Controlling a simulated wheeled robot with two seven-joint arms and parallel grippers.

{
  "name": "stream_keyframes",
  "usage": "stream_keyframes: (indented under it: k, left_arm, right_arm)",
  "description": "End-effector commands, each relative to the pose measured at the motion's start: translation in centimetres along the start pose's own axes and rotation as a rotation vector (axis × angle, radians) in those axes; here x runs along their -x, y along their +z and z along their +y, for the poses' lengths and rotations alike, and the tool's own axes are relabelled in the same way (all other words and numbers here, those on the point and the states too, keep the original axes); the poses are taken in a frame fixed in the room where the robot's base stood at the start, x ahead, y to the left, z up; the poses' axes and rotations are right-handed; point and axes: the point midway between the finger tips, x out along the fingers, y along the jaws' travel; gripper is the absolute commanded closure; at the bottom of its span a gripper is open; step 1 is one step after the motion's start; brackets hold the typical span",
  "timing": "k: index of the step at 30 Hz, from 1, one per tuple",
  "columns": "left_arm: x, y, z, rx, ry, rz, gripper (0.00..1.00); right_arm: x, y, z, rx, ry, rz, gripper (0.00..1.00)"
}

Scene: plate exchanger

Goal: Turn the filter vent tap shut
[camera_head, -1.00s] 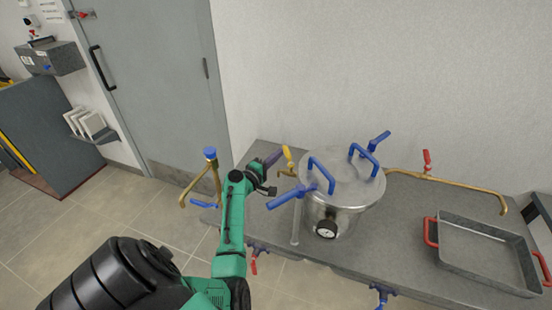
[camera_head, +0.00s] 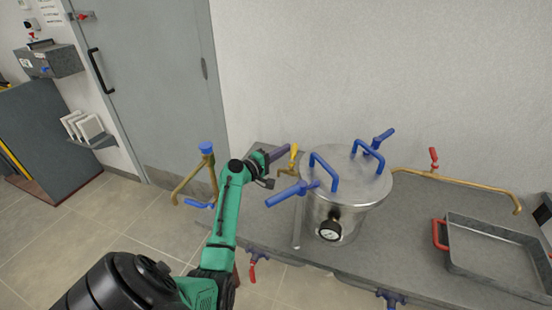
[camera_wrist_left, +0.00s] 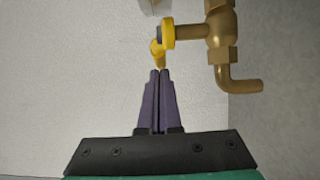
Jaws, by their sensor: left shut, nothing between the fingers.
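The vent tap's yellow handle (camera_head: 294,156) stands close to upright beside the left side of the steel filter vessel (camera_head: 335,190) in the head view. In the left wrist view the yellow handle (camera_wrist_left: 159,48) joins a brass tap body (camera_wrist_left: 222,38) with a bent spout. My left gripper (camera_head: 287,149) is shut and empty. Its dark purple fingertips (camera_wrist_left: 159,72) are together just at the lower end of the yellow handle; I cannot tell whether they touch it. My right gripper is not in view.
Blue clamp handles (camera_head: 287,195) stick out from the vessel lid. A black pressure gauge (camera_head: 329,231) is on its front. A brass pipe with a red tap (camera_head: 434,158) runs right. A steel tray (camera_head: 490,243) lies on the grey bench (camera_head: 395,260). A wall is behind.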

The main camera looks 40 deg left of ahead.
Motion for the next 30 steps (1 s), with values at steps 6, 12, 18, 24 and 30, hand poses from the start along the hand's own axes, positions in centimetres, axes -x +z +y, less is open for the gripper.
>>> stream_keyframes:
  k: [6, 12, 18, 24, 30]
  left_arm:
    - [-0.4, 0.1, 0.0, -0.002, 0.0, 0.002, 1.0]
    - [-0.5, 0.2, 0.0, -0.001, 0.0, 0.001, 1.0]
    - [-0.5, 0.2, 0.0, 0.0, 0.0, 0.001, 1.0]
    - [-0.4, 0.2, 0.0, 0.0, 0.0, 0.002, 1.0]
    - [1.9, 0.1, -0.3, -0.002, -0.002, 0.003, 1.0]
  right_arm:
    - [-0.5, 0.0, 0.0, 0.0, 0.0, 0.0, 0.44]
    - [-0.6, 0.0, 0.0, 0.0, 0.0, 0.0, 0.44]
    - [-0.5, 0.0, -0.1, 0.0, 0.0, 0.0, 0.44]
    - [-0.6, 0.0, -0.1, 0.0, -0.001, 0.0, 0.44]
    - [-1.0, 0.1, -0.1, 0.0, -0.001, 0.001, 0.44]
